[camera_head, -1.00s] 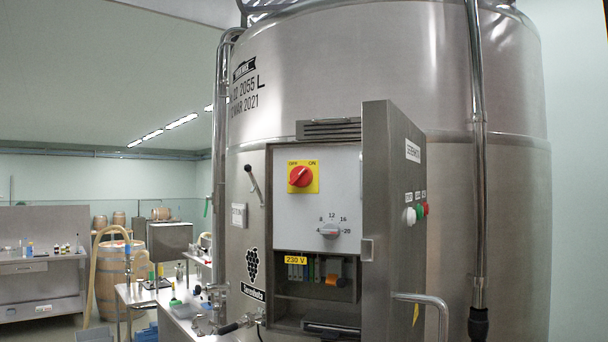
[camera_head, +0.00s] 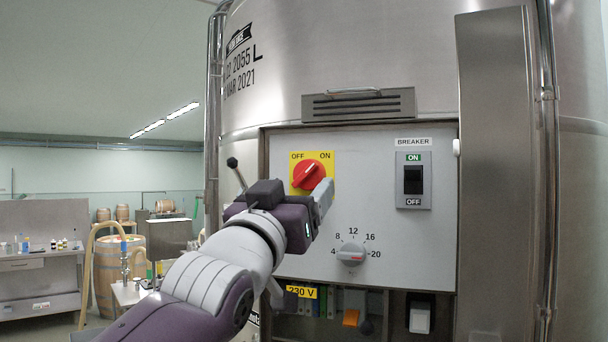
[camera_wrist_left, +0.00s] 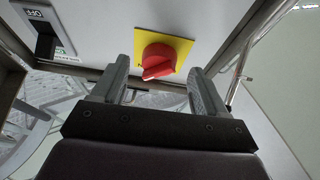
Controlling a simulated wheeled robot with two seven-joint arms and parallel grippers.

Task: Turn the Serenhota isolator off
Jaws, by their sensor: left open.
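The isolator is a red rotary knob (camera_head: 307,174) on a yellow plate (camera_head: 327,158) marked OFF at left and ON at right. The knob's pointer tilts up and right, towards ON. My left gripper (camera_head: 318,197) is in front of the panel at the knob's lower right, partly covering the plate. In the left wrist view the red knob (camera_wrist_left: 160,60) appears between and just beyond the open fingers of my left gripper (camera_wrist_left: 160,80). Nothing is held, and I cannot tell whether a finger touches the knob. My right gripper is not in view.
The steel cabinet door (camera_head: 493,180) stands open at right. A breaker switch (camera_head: 413,180) and a numbered dial (camera_head: 351,254) share the panel. A vent (camera_head: 358,105) juts out above. A vertical pipe (camera_head: 214,120) runs left of the panel.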

